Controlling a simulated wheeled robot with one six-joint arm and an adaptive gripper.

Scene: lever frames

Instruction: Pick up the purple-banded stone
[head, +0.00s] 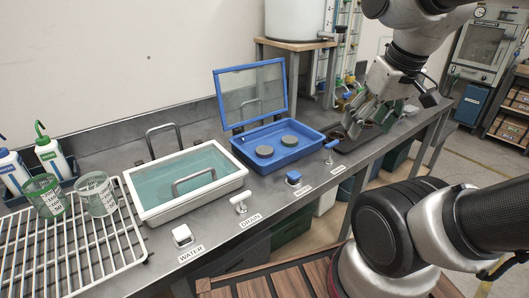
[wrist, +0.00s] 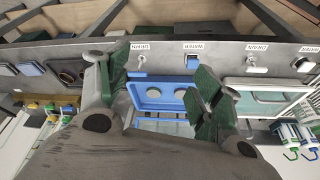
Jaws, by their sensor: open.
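I cannot make out a purple band on any stone. Two round, flat-topped grey stones lie in the blue tub: a left one (head: 264,151) and a right one (head: 289,141) with a greenish side. They also show in the wrist view, as one disc (wrist: 152,91) and another (wrist: 180,92). The blue tub (head: 300,155) has its glazed lid raised. My gripper (head: 352,122) is open and empty, above the dark tray (head: 345,148) to the right of the tub. Its spread green-padded fingers (wrist: 165,88) frame the blue tub in the wrist view.
A white water-filled tub (head: 150,211) with handles stands left of the blue tub. A wire rack (head: 75,250) with two beakers is at the far left. White and blue taps line the bench's front edge. Round brown-rimmed items (wrist: 68,76) sit in the dark tray.

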